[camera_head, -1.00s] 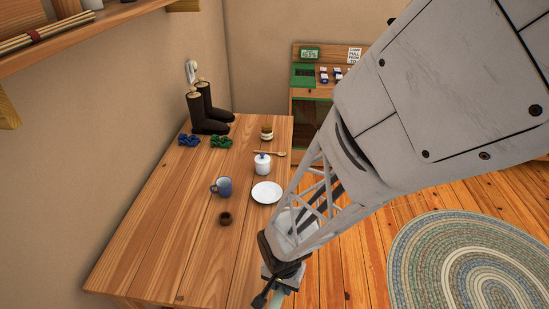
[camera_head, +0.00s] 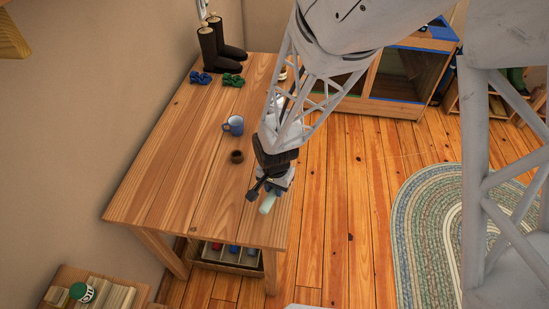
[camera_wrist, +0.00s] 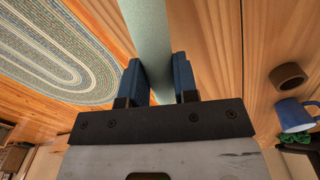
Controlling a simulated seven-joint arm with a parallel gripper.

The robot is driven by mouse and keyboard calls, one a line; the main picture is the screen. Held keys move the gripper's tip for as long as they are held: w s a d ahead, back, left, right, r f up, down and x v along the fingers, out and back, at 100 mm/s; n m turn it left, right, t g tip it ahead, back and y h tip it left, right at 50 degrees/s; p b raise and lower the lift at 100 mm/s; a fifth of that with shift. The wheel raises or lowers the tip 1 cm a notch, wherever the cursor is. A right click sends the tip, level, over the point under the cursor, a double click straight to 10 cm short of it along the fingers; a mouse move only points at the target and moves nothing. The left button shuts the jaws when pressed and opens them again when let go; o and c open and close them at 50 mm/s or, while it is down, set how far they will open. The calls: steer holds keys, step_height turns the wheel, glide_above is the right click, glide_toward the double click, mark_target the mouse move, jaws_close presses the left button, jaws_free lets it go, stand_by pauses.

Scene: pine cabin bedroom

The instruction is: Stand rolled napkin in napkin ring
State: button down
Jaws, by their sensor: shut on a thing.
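A pale green rolled napkin (camera_head: 268,204) is held in my gripper (camera_head: 265,189) near the table's right edge; its lower end shows below the jaws. In the wrist view the napkin (camera_wrist: 149,35) runs between the two blue finger pads of my gripper (camera_wrist: 160,80), which are shut on it. The small brown napkin ring (camera_head: 237,157) stands on the table, up and left of my gripper and apart from the napkin. It also shows in the wrist view (camera_wrist: 288,76), at the right. Its opening is dark and looks empty.
A blue mug (camera_head: 234,125) stands just beyond the ring. Boots (camera_head: 220,45) and blue and green scrunchies (camera_head: 231,80) are at the table's far end. My arm hides part of the table's right side. The table (camera_head: 170,180) is clear left of the ring.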

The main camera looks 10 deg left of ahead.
steer(key=shift+w+a+f, duration=0.1)
steer(key=shift+w+a, duration=0.25)
steer(key=shift+w, duration=0.3)
steer(key=shift+w+a+f, duration=0.1)
steer(key=shift+w+a, duration=0.25)
steer(key=shift+w, duration=0.25)
steer(key=shift+w+a, duration=0.35)
steer(key=shift+w, duration=0.3)
steer(key=shift+f, duration=0.1)
steer(key=shift+f, duration=1.65)
steer(key=c, duration=0.9)
jaws_free()
steer(key=shift+f, duration=0.1)
steer(key=shift+r, duration=0.2)
steer(key=shift+r, duration=5.9)
